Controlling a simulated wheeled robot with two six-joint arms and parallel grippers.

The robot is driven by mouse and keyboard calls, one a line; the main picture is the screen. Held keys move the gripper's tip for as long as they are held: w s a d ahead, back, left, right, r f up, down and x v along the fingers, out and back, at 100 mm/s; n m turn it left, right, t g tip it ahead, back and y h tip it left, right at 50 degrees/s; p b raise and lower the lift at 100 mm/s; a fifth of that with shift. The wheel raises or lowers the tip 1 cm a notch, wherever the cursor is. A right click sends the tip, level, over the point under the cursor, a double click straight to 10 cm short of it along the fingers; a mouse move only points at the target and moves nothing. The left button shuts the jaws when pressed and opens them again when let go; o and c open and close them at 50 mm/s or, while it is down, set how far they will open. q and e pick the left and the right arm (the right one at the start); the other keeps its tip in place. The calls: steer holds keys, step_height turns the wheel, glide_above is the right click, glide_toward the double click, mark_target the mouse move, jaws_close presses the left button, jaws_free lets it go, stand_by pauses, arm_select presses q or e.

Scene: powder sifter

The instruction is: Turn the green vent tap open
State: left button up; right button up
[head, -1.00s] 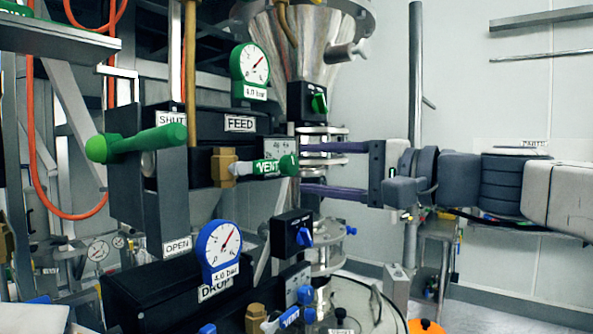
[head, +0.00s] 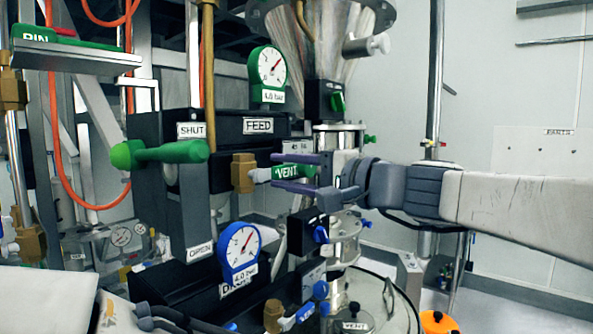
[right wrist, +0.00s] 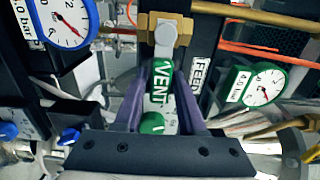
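The green vent tap (head: 292,173) has a green handle marked VENT and sticks out sideways from a brass valve body (head: 243,172) below the FEED box. In the right wrist view the fingers stand on either side of the handle with gaps. Part of my left gripper shows at the bottom left; its fingers are not clear.
A green gauge (head: 267,70) is above the FEED box and a blue gauge (head: 240,248) is below. A blue VENT tap (head: 300,318) sits lower down. The steel sifter column (head: 340,138) is just behind my right gripper.

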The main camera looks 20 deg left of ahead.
jaws_close()
stand_by(1.2)
